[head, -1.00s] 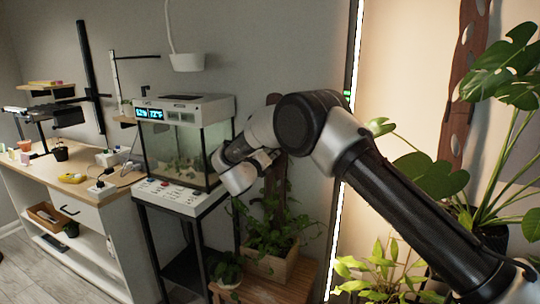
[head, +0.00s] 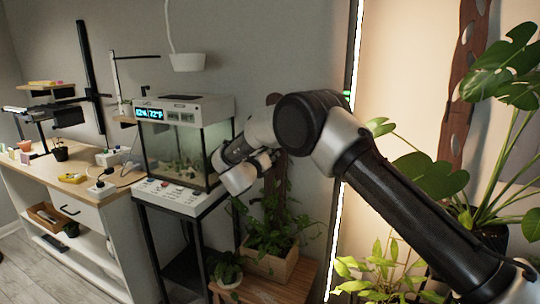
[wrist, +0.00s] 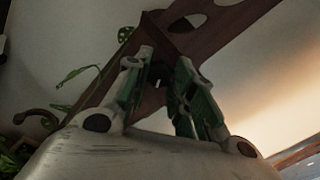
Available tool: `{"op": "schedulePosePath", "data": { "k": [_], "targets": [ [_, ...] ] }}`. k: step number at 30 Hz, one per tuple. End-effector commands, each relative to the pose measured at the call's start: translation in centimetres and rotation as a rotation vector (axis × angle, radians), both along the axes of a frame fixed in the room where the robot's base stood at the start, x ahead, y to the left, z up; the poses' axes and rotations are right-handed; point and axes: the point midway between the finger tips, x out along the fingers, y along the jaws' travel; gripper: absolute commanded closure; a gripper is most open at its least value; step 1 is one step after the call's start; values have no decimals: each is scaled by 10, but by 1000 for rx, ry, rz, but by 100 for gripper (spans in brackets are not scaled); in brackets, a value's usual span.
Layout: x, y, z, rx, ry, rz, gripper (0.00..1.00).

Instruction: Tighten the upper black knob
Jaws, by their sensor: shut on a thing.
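A black knob (wrist: 157,76) with a small pale mark sits on a dark brown slotted post (wrist: 198,41) in the wrist view. My gripper (wrist: 160,88) has its two green-padded fingers on either side of the knob and is shut on it. The fingers hide part of the knob's sides. In the head view my arm covers part of the brown post (head: 272,190) behind it, and the knob and fingertips cannot be made out there.
A potted leafy plant in a wooden box (head: 268,266) stands below my wrist on a bench (head: 285,289). A glass terrarium (head: 181,150) on a black stand is to the left. A large-leaved plant (head: 440,178) and another slotted post (head: 463,85) are to the right.

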Motion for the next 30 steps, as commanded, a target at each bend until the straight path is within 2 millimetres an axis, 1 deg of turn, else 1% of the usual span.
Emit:
{"op": "schedulePosePath", "data": {
  "k": [1, 4, 13, 16, 20, 27, 30],
  "targets": [
    [-1, 0, -3, -1, 4, 0, 70],
    [-1, 0, -2, -1, 4, 0, 52],
    [-1, 0, -1, 0, 2, 0, 52],
    [-7, 3, 0, -1, 1, 1, 52],
    [-27, 11, -1, -2, 2, 3, 52],
    [-78, 29, -1, -1, 2, 3, 52],
    [-94, 35, -1, 0, 2, 3, 52]
  ]
}}
